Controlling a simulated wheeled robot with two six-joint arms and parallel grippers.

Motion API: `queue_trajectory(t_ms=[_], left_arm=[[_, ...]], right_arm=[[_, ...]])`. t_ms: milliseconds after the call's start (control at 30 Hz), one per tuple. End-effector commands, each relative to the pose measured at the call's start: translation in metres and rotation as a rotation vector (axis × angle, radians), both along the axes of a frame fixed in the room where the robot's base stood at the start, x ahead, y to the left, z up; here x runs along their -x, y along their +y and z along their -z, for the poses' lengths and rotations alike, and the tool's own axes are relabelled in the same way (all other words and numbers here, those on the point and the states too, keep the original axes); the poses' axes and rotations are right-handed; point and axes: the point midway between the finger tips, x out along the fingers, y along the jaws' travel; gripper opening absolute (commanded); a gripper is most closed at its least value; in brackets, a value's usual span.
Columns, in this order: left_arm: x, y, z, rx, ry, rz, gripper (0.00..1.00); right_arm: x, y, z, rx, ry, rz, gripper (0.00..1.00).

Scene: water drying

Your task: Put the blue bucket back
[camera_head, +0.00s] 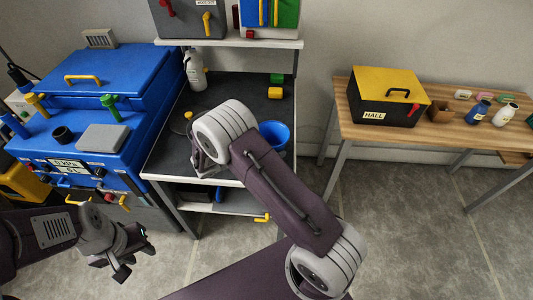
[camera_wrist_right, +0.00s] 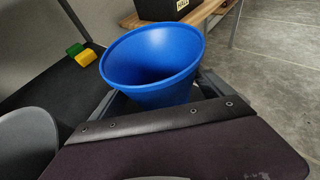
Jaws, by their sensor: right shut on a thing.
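The blue bucket (camera_head: 275,133) shows in the head view at the right edge of the dark-topped workbench (camera_head: 240,92), partly hidden behind my right arm. In the right wrist view the bucket (camera_wrist_right: 152,62) has its open mouth facing up and looks empty inside. My right gripper (camera_wrist_right: 157,98) is shut on the bucket, one finger on each side. Its fingers are hidden in the head view. I cannot tell if the bucket touches the bench. My left gripper (camera_head: 134,262) is open and empty at lower left, in front of the blue machine.
A blue machine (camera_head: 125,75) stands left of the workbench. A white spray bottle (camera_head: 194,70) and green and yellow blocks (camera_head: 275,92) are on the bench. A shelf (camera_head: 230,43) hangs above. A wooden table (camera_head: 440,125) with a black-and-yellow box (camera_head: 385,97) stands right; floor between is clear.

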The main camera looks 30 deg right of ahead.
Motion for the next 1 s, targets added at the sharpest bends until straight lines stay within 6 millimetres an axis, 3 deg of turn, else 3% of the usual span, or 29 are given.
queue_trajectory(t_ms=[200, 433, 833, 867, 900, 1000], left_arm=[[0.0, 0.0, 0.001, 0.0, 0.0, 0.0, 0.36], [0.0, 0.0, 0.005, 0.0, 0.0, 0.0, 0.36], [0.0, 0.0, 0.008, 0.0, 0.0, 0.0, 0.36], [0.0, 0.0, 0.008, 0.0, 0.0, 0.0, 0.36], [0.0, 0.0, 0.007, 0.0, 0.0, 0.0, 0.36], [0.0, 0.0, 0.007, 0.0, 0.0, 0.0, 0.36]], right_arm=[[-0.007, 0.003, 0.007, 0.001, 0.001, 0.001, 0.35], [-0.007, 0.003, 0.042, 0.003, 0.002, -0.001, 0.35], [-0.007, 0.003, 0.048, 0.001, -0.001, 0.0, 0.35], [-0.007, 0.003, 0.048, 0.001, -0.001, 0.0, 0.93], [-0.007, 0.003, 0.048, 0.001, -0.001, 0.0, 1.0], [-0.007, 0.003, 0.047, 0.001, -0.001, 0.0, 1.0]])
